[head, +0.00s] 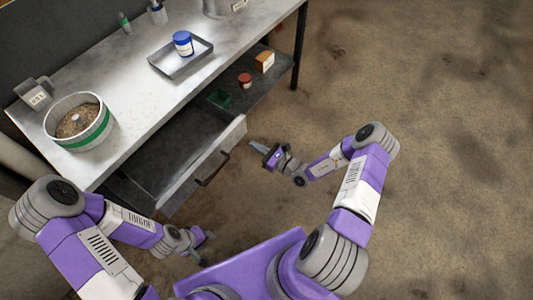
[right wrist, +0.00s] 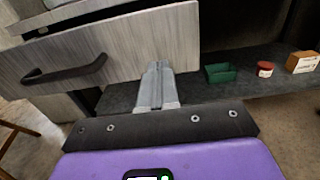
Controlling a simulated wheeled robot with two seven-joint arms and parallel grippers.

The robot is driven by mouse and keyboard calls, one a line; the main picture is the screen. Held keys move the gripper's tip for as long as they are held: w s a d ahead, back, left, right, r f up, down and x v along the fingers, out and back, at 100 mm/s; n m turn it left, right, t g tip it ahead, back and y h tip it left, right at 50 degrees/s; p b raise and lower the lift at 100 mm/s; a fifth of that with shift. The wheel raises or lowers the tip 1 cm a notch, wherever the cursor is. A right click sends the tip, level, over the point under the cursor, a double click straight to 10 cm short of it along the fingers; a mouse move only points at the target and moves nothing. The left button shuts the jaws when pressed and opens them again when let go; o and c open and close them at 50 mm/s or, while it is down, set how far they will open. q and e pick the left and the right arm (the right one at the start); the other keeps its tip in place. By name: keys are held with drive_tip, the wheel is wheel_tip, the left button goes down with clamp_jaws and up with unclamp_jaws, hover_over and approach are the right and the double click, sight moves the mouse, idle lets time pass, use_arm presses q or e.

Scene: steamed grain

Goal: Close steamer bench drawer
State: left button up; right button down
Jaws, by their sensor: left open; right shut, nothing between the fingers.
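The steamer bench drawer (head: 203,167) is pulled out from under the bench top in the head view, with a dark bar handle (head: 213,169) on its front. The drawer front (right wrist: 150,45) and its handle (right wrist: 65,73) also show in the right wrist view. My right gripper (head: 254,146) is shut and empty, just off the right end of the drawer front; its closed fingers (right wrist: 155,84) appear over the front's right part, and I cannot tell if they touch. My left gripper (head: 209,242) is open and empty, low and in front of the drawer's left side.
The bench top (head: 140,115) bears a grain-filled pot (head: 97,137), a metal tray (head: 198,62) and a blue-labelled jar (head: 183,43). The lower shelf (right wrist: 250,83) holds a green box (right wrist: 220,73), a red-lidded jar (right wrist: 265,69) and a carton (right wrist: 302,62). The floor to the right is clear.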

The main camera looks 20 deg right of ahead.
sight(237, 135)
drive_tip(key=b+x, duration=0.1)
drive_tip(key=x, duration=0.4)
drive_tip(key=shift+w+a+f, duration=0.1)
drive_tip(key=shift+w+a, duration=0.1)
drive_tip(key=shift+w, duration=0.05)
drive_tip(key=shift+w+a, duration=0.2)
drive_tip(key=shift+w, duration=0.1)
drive_tip(key=shift+w, duration=0.1)
